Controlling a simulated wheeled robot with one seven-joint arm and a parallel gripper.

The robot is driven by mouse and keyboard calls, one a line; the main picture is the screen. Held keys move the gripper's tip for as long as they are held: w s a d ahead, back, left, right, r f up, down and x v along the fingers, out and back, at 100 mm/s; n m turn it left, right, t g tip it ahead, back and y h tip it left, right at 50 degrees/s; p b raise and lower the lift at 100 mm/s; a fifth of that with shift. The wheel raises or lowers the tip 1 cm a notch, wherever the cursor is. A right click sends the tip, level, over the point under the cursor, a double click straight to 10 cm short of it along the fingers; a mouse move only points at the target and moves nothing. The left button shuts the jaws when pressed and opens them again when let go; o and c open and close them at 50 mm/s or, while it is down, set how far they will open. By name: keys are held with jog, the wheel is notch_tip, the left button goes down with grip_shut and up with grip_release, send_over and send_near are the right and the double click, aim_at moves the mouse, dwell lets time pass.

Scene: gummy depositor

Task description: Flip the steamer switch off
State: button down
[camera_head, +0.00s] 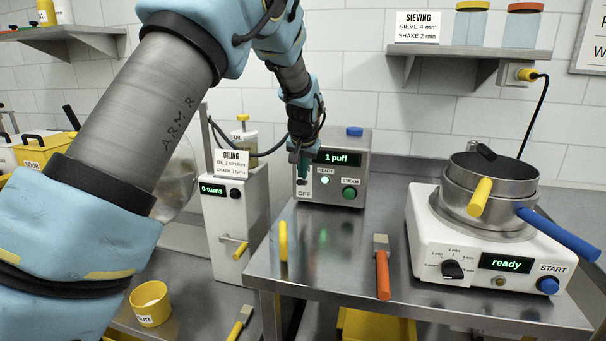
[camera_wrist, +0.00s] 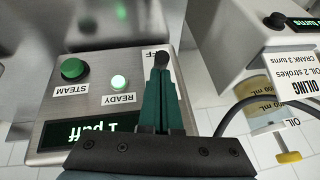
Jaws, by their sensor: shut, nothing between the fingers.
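The steamer (camera_head: 362,185) is a grey metal box at the back of the steel table. Its display reads "1 puff" and its READY light (camera_head: 325,181) glows green; in the wrist view the READY light (camera_wrist: 119,83) shows upside down. The OFF label (camera_head: 304,194) is at the panel's left side. My gripper (camera_head: 303,174) is shut and empty, pointing down in front of that side. In the wrist view the dark green fingers (camera_wrist: 161,72) reach the dark switch lever (camera_wrist: 161,58) beside the OFF label. The fingers hide most of the switch, so its position and contact are unclear.
The green STEAM button (camera_head: 349,193) sits right of the switch. The white oiling machine (camera_head: 235,220) stands close on the left.

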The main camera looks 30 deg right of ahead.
aim_at(301, 183)
jog(key=shift+s+a+f+t+h+b, duration=0.2)
jog(key=shift+f+t+h+b, duration=0.25)
jog(key=shift+b, duration=1.2)
jog(key=shift+s+a+f+t+h+b, duration=0.2)
jog(key=shift+f+b, duration=0.35)
jog(key=shift+b, duration=1.05)
jog(key=b, duration=0.1)
jog(key=t+b, duration=0.1)
jog(key=b, duration=0.1)
jog(key=shift+s+a+f+h, duration=0.1)
jog(key=shift+s+f+h, duration=0.1)
jog(key=shift+f+h, duration=0.15)
jog(key=shift+b, duration=0.65)
jog(key=shift+s+a+r+b, duration=0.15)
jog(key=shift+a+b, duration=0.1)
jog(key=shift+b, duration=0.25)
jog(key=shift+r+p, duration=0.5)
jog(key=shift+r, duration=0.2)
